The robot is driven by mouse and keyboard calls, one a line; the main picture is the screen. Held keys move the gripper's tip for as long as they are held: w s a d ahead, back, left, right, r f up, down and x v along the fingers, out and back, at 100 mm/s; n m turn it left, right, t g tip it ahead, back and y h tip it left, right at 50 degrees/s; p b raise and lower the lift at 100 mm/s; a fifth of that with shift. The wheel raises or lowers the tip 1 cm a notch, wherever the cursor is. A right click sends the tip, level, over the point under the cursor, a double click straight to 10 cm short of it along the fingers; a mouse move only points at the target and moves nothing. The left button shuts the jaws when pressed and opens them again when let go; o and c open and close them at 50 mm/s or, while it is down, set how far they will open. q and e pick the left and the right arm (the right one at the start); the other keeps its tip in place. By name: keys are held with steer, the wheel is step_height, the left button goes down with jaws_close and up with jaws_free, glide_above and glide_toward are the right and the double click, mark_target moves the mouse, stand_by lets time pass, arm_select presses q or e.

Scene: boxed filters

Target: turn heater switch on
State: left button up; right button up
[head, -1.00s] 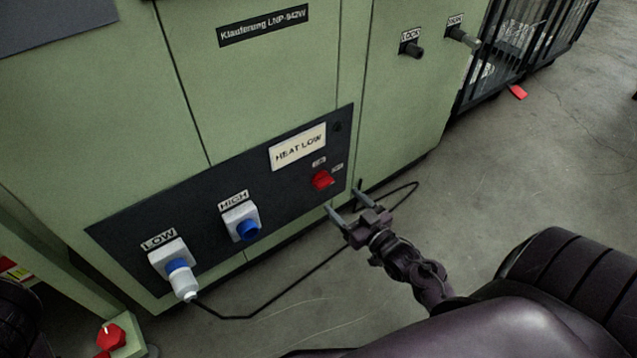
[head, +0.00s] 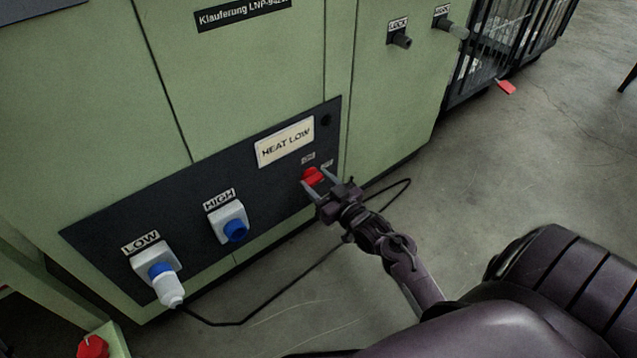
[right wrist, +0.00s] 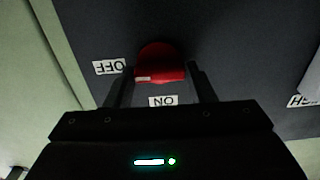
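The red heater switch (head: 313,175) sits on the dark panel (head: 275,205) of the green machine, below the "HEAT LOW" label. In the right wrist view the red switch (right wrist: 160,64) has an ON label beside its lower side and an OFF label to its left; its pale mark is at its lower left. My right gripper (head: 320,180) is at the switch, with open fingers either side of it. In the right wrist view the fingers (right wrist: 160,82) stand apart, with the switch between and just beyond them; contact cannot be told. My left gripper is not in view.
A white plug with a cable is in the LOW socket (head: 154,258); the HIGH socket (head: 229,222) has a blue cover. The black cable (head: 290,287) runs along the floor below my right arm.

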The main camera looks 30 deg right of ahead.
steer(key=c, duration=0.5)
